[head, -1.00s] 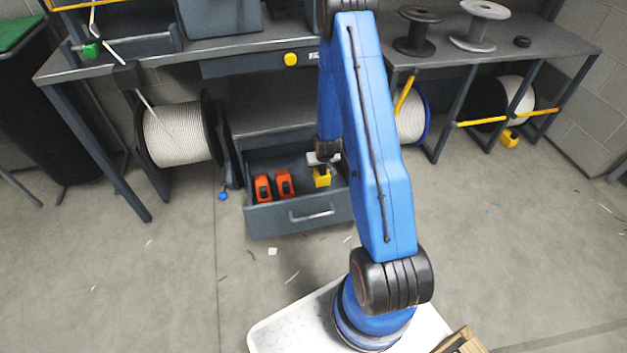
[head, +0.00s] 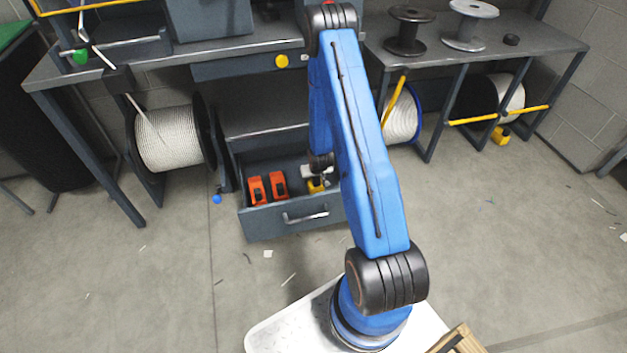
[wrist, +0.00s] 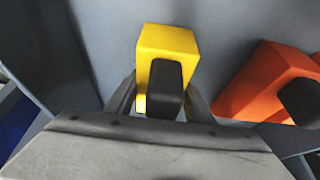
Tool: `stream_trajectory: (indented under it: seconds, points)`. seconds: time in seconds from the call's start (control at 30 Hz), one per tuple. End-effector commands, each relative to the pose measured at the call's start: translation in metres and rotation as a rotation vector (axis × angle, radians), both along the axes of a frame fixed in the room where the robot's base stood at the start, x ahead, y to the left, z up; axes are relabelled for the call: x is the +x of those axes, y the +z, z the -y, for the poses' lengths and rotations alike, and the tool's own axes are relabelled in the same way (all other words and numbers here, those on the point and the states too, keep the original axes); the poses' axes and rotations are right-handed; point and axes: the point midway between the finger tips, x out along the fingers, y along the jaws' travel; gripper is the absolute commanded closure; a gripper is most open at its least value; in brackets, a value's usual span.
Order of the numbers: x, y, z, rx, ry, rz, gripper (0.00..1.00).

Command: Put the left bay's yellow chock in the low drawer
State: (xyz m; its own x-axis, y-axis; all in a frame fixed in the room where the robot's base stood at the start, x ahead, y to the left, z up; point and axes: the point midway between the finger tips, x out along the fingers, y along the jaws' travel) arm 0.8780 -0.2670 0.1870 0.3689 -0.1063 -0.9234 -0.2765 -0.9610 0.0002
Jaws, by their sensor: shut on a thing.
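The yellow chock (wrist: 166,42), with a black part on it, is between the fingers of my gripper (wrist: 160,100) in the wrist view. In the head view my gripper (head: 317,178) points down into the open low drawer (head: 290,217), and the yellow chock (head: 316,187) is inside the drawer's outline at its right side. My gripper is shut on the chock. I cannot tell whether the chock touches the drawer floor. My arm hides part of the drawer's right end.
Two orange chocks (head: 267,187) stand in the drawer, left of the yellow one; one orange chock (wrist: 270,82) is close by in the wrist view. Another yellow chock (head: 500,135) lies under the right bay. A white cable reel (head: 168,138) stands left of the drawer.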

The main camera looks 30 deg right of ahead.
Motion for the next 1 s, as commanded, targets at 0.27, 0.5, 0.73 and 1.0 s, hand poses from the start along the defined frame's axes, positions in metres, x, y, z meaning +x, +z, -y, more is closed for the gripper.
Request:
stream_trajectory:
  seconds: [0.27,0.5,0.73,1.0]
  points:
    - [0.000,-0.002,0.000,0.000,0.000,0.000,0.33]
    - [0.000,-0.002,0.000,0.000,0.000,0.000,0.33]
    - [-0.005,0.015,-0.001,0.000,0.000,0.001,0.33]
    - [-0.020,0.053,-0.006,-0.001,0.000,0.002,0.33]
